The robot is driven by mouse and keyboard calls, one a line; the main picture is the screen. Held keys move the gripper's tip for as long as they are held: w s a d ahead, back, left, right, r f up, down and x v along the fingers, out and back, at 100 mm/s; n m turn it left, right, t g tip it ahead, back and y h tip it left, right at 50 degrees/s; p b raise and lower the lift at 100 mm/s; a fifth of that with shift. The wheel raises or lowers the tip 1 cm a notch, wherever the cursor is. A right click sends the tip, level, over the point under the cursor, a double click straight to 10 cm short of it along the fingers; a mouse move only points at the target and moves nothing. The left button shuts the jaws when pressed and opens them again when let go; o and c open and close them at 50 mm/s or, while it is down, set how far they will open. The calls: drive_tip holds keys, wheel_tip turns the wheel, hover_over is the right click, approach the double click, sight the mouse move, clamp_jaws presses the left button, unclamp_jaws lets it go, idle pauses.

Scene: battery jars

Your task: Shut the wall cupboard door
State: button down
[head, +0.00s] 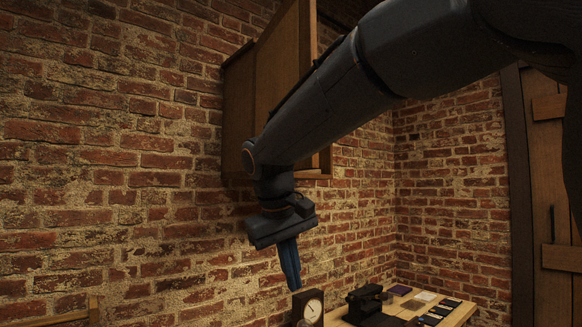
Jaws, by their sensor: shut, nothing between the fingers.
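The wooden wall cupboard (238,115) hangs on the brick wall in the upper middle of the head view. Its door (276,72) appears to stand open, swung out from the wall, with its lighter edge facing me. My dark arm crosses in front and hides the door's lower part and most of the cupboard's inside. My gripper (292,284) is below the cupboard, pointing down, with its fingers together and empty. It looks apart from the door.
A wooden table (454,316) stands at the lower right, below my gripper. It bears a clock (309,307), a black device (364,301) and several small flat cards (432,318). A plank door (548,200) is at the right. A wooden piece (60,319) shows at the lower left.

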drive_tip(key=s+a+r+t+h, duration=0.1)
drive_tip(key=s+a+r, duration=0.15)
drive_tip(key=r, duration=0.85)
drive_tip(key=s+a+r+m+t, duration=0.15)
drive_tip(key=s+r, duration=0.25)
drive_tip(key=r, duration=0.6)
drive_tip(key=s+a+r+h, duration=0.1)
drive_tip(key=s+a+r, duration=0.2)
drive_tip(key=r, duration=0.8)
drive_tip(key=w+d+f+p, duration=0.1)
drive_tip(key=w+d+f, duration=0.5)
drive_tip(key=w+f, duration=0.1)
drive_tip(key=shift+d+f, duration=0.35)
drive_tip(key=shift+f, duration=0.05)
drive_tip(key=shift+d, duration=0.1)
